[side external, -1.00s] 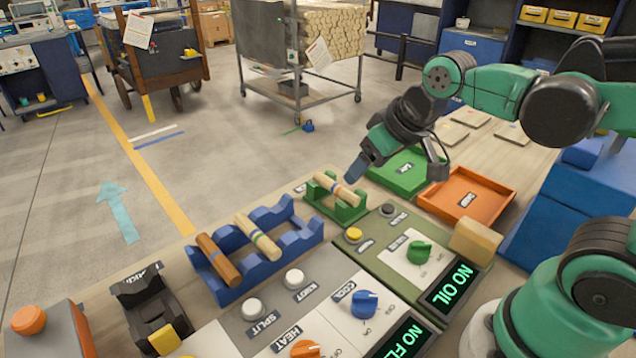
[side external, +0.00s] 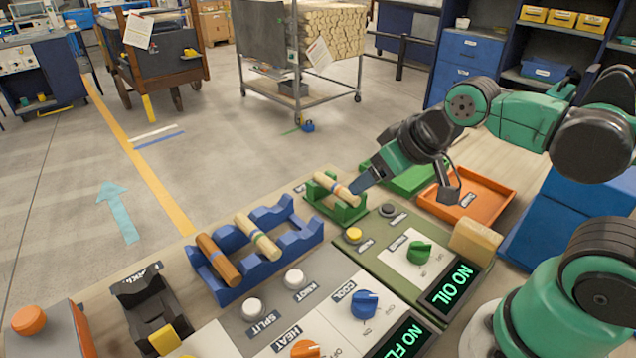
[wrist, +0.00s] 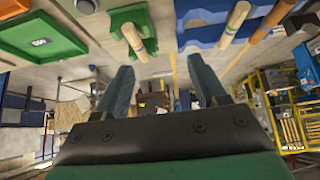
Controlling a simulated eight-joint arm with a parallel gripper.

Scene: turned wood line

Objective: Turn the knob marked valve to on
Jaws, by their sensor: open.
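The green knob (side external: 419,252) sits on a white plate on the green panel, above a display (side external: 452,289) reading NO OIL. The small label beside the knob is too blurred to read surely, and so is its set position. My gripper (side external: 362,181) is above the bench, behind and left of the knob, beside the green cradle and apart from the knob. In the wrist view my gripper (wrist: 162,82) has its two blue fingers spread with nothing between them. The green knob does not show in that view.
A green cradle (side external: 349,214) holds a light wooden peg near my fingers. A blue rack (side external: 292,243) holds two turned pieces. A yellow button (side external: 353,234), a blue knob (side external: 365,304) and an orange knob (side external: 305,348) are nearby. Green and orange trays (side external: 505,196) lie behind.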

